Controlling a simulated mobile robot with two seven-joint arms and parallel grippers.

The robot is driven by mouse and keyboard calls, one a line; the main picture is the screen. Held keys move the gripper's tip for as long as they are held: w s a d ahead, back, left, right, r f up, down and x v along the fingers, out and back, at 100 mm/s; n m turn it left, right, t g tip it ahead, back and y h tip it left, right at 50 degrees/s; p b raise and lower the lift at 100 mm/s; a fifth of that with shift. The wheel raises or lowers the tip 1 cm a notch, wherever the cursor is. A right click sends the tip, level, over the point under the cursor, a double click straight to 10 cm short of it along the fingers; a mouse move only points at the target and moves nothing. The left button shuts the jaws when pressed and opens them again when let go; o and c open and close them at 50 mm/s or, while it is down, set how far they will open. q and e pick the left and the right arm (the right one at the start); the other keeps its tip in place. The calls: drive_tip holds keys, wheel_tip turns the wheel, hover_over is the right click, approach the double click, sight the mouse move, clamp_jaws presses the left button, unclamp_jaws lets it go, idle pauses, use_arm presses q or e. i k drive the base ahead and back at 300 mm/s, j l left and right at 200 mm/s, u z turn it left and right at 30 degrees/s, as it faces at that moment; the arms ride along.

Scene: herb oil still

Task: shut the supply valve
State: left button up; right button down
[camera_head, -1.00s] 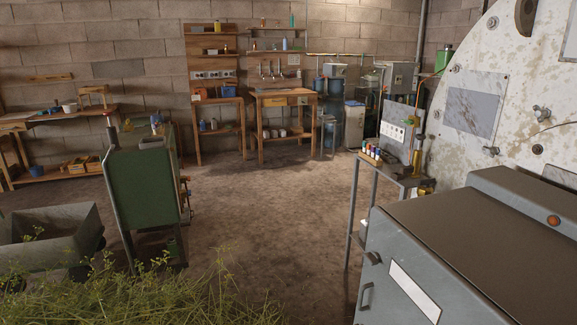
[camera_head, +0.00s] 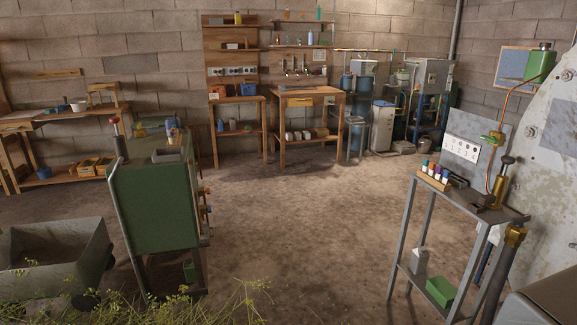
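I cannot tell for certain which fitting is the supply valve. On the right, a copper pipe (camera_head: 508,98) runs down from a green canister (camera_head: 539,63) to a fitting with a small green part (camera_head: 492,138). Below it, a brass fitting with a dark knob (camera_head: 499,184) stands on a grey metal stand (camera_head: 462,196). A green cabinet (camera_head: 152,205) at left carries a red-topped lever (camera_head: 116,128) and small brass fittings on its right side (camera_head: 205,210). Whether any valve is open or shut is too small to tell. Neither of my grippers is in view.
Plant stems (camera_head: 215,305) and a grey trough (camera_head: 50,250) are at lower left. A large pale metal vessel (camera_head: 545,200) stands at right. Workbenches (camera_head: 312,98) and blue tanks (camera_head: 357,95) line the back wall. The floor (camera_head: 300,235) between cabinet and stand is clear.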

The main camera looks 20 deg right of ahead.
sight(518, 221)
drive_tip(key=i+z, duration=0.3)
drive_tip(key=i, duration=0.25)
drive_tip(key=i+z, duration=0.3)
drive_tip(key=i, duration=0.25)
drive_tip(key=i+z, duration=0.4)
drive_tip(key=i+j+z, duration=0.15)
drive_tip(key=i+z, duration=0.2)
drive_tip(key=i, duration=0.2)
drive_tip(key=i+z, duration=0.8)
drive_tip(key=i, duration=0.2)
drive_tip(key=i+j+z, duration=0.1)
drive_tip(key=z, duration=1.2)
